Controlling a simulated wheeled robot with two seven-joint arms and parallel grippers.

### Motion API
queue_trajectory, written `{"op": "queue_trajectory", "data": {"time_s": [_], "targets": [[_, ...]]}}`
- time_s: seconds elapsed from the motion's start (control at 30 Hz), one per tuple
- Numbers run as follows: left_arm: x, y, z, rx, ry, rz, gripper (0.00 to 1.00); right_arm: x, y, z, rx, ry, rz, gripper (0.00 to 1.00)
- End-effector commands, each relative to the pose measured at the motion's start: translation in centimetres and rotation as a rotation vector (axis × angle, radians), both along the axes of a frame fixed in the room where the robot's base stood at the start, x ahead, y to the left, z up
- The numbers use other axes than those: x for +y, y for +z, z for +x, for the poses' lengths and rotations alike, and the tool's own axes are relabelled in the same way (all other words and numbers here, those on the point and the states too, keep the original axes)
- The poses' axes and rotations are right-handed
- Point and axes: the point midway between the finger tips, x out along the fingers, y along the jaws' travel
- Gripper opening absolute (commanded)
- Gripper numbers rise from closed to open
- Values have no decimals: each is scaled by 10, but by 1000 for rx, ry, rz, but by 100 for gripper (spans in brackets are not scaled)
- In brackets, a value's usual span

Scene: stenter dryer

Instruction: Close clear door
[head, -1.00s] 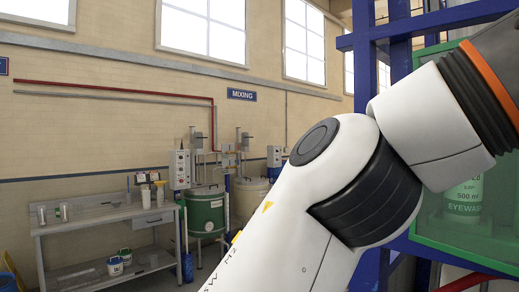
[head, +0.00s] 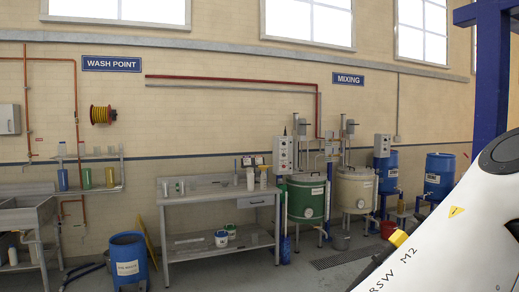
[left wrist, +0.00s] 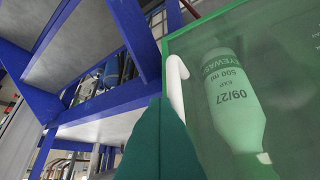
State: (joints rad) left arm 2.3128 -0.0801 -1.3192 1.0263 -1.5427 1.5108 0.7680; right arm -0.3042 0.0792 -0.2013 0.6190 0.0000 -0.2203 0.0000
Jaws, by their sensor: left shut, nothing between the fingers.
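The clear door (left wrist: 285,120) fills the right side of the left wrist view as a green-tinted panel with a green edge. An eyewash bottle (left wrist: 234,95) shows through it, tilted in the picture. A white hooked handle (left wrist: 176,85) stands at the door's left edge. My left gripper (left wrist: 158,104) is the dark teal shape at the bottom middle, shut and empty, close to the handle; I cannot tell whether it touches. I cannot tell how far the door stands from its frame. The head view shows neither the door nor a gripper. My right gripper is not in view.
A blue steel frame (left wrist: 105,112) lies left of the door in the left wrist view; a blue post (head: 490,75) shows at the right of the head view. A workbench (head: 218,199), a green tank (head: 305,200) and a blue drum (head: 130,262) stand farther off.

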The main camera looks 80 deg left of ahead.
Motion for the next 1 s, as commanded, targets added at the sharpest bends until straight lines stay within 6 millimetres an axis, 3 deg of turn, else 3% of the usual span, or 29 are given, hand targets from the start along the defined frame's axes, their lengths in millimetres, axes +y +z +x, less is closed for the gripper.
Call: {"op": "queue_trajectory", "data": {"time_s": [0.27, 0.73, 1.0], "targets": [[5, 6, -3, -3, 8, -1, 0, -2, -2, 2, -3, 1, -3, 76], [26, 71, -62, -2, 3, 0, 0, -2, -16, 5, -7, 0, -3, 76], [32, 85, -75, 0, 1, 4, 0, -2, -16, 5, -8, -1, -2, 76]]}}
